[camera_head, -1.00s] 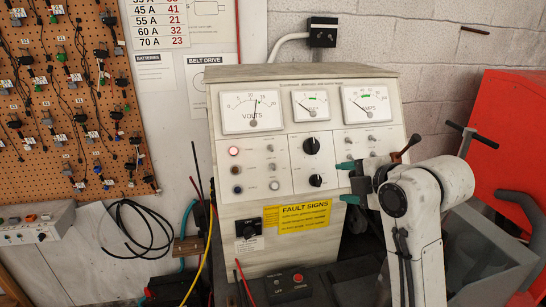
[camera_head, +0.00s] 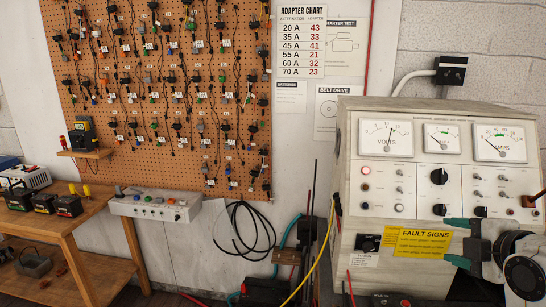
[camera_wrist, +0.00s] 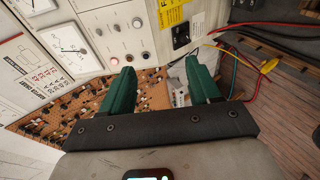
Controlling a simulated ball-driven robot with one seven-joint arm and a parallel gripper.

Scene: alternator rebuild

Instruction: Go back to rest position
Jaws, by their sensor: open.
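My gripper (camera_head: 449,241) is at the lower right of the head view, in front of the grey test bench (camera_head: 350,180). Its two green fingers are spread apart with nothing between them. One finger is above the other in that view, and they overlap the right end of the yellow fault signs label (camera_head: 408,243). The wrist view also shows my gripper (camera_wrist: 159,67) open and empty, with the bench panel and the pegboard beyond it. I cannot tell how far the fingertips are from the panel.
The pegboard (camera_head: 165,92) of hanging adapters is on the wall at left. A grey switch box (camera_head: 152,205) and a wooden workbench (camera_head: 95,222) with small batteries (camera_head: 68,205) stand below it. Black, teal and yellow cables (camera_head: 322,262) hang left of the test bench.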

